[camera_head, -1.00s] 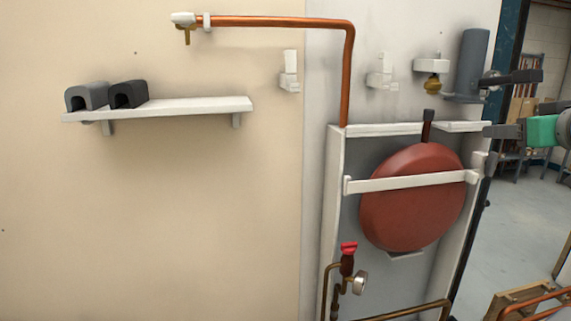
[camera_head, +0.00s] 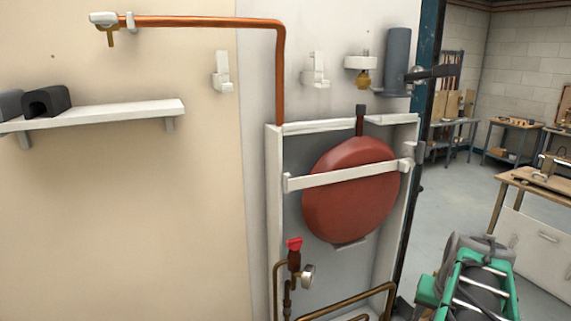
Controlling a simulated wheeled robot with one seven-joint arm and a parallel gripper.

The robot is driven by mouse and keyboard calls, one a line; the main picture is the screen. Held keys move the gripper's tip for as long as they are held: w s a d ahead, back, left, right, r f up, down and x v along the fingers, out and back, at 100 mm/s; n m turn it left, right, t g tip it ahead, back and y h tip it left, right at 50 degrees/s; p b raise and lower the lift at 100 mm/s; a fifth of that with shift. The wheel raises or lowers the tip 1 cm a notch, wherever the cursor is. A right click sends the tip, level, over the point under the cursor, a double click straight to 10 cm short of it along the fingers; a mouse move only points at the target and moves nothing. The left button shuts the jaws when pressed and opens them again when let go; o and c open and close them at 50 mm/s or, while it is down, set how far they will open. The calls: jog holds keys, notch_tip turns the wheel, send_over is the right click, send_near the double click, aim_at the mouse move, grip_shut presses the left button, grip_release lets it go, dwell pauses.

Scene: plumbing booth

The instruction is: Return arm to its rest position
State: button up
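A red round tank (camera_head: 350,192) sits behind a white strap in a white frame (camera_head: 273,215). A copper pipe (camera_head: 205,22), a grey cylinder (camera_head: 397,60) with a dark bar (camera_head: 435,72), and a shelf (camera_head: 110,113) are on the wall. A workbench (camera_head: 540,185) stands right; open floor lies between.

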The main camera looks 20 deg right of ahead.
jog(key=a+f+n+g+y, duration=0.1)
jog(key=a+f+n, duration=0.3)
jog(key=a, duration=1.1)
jog(key=w+a+r+n+t, duration=0.1)
jog(key=w+a+n, duration=0.1)
jog(key=a, duration=0.7)
jog(key=w+a+r+n+t+y, duration=0.1)
jog(key=w+a+r+n, duration=0.1)
jog(key=a, duration=0.8)
jog(key=shift+w+n, duration=0.7)
jog(key=shift+n, duration=0.4)
jog(key=shift+a, duration=0.1)
